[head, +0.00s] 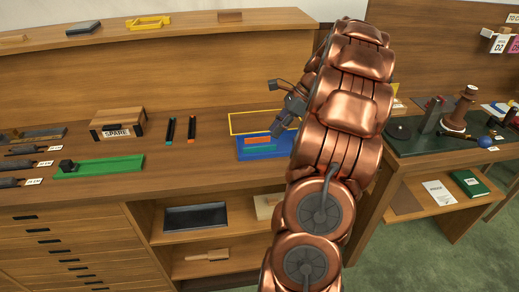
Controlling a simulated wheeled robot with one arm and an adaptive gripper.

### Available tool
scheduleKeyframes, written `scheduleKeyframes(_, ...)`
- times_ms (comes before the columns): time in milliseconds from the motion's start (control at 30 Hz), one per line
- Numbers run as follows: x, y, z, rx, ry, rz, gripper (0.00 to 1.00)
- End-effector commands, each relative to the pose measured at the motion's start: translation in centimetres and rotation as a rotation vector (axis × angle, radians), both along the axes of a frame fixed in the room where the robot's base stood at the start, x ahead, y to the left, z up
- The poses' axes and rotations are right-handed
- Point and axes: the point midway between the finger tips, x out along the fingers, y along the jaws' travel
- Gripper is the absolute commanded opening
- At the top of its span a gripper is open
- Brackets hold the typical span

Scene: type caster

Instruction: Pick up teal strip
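Two narrow dark strips lie side by side on the wooden bench left of my gripper. The left dark strip (170,131) has a teal-green edge or end, and the right dark strip (192,129) has an orange end. I cannot tell for sure that the left one is the teal strip. My gripper (278,126) is small and dark at the end of my copper-coloured arm. It is over or near the right part of a blue tray (244,154), apart from both dark strips. Its fingers are too small to tell open or shut.
The blue tray holds an orange strip (257,141); a yellow frame (240,117) lies behind it. A wooden box (118,123) labelled SPARE and a green tray (98,168) are to the left. A raised shelf (200,25) runs along the back. My arm hides the bench's right part.

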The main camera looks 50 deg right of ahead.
Motion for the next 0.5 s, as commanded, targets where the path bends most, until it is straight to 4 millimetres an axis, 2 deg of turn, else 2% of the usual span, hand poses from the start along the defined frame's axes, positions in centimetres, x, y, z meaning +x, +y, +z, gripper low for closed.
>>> scheduleKeyframes(500,1.5,2.0,-2.7,0.000,0.001,0.004,0.19)
